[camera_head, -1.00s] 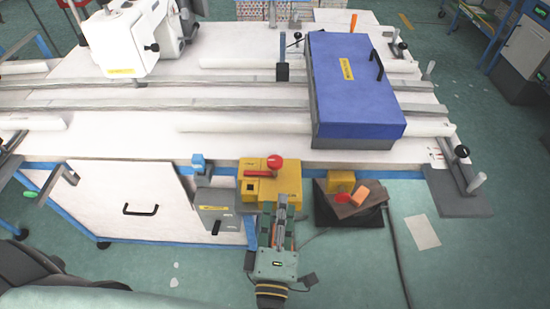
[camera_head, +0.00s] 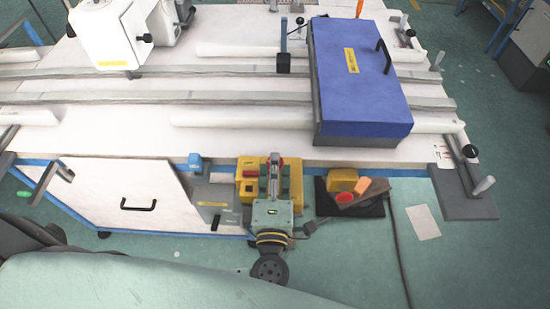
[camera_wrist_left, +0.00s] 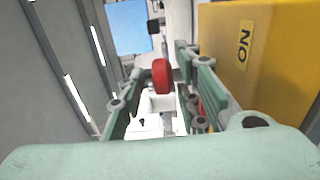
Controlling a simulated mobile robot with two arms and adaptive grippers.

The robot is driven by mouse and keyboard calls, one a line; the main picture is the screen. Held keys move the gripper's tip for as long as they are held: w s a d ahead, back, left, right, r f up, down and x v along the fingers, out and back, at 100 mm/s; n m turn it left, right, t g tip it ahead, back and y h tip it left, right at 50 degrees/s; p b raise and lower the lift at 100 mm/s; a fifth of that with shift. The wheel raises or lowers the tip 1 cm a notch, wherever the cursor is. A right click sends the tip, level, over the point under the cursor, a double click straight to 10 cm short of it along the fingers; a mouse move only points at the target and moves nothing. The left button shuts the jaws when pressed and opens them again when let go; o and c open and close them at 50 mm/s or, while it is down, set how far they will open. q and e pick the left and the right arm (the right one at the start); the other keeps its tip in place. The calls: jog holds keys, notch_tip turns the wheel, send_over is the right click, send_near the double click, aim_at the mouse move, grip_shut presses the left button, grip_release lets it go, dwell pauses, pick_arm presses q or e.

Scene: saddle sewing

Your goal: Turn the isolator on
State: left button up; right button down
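The isolator is a yellow box (camera_head: 295,180) at the table's front edge, with a red handle (camera_head: 251,173) on it. In the wrist view its yellow side (camera_wrist_left: 285,60) with an ON label (camera_wrist_left: 245,45) fills the right. My left gripper (camera_head: 273,162) is over the box and hides much of the handle in the head view. My right gripper is not in view.
A grey box (camera_head: 213,205) sits left of the isolator, with a blue part (camera_head: 195,162) above it. A small yellow block (camera_head: 342,180) and an orange piece (camera_head: 362,185) are to the right. A blue case (camera_head: 358,85) lies on the white table (camera_head: 130,150).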

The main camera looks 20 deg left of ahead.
pick_arm(q)
jog(key=shift+x, duration=0.95)
grip_shut()
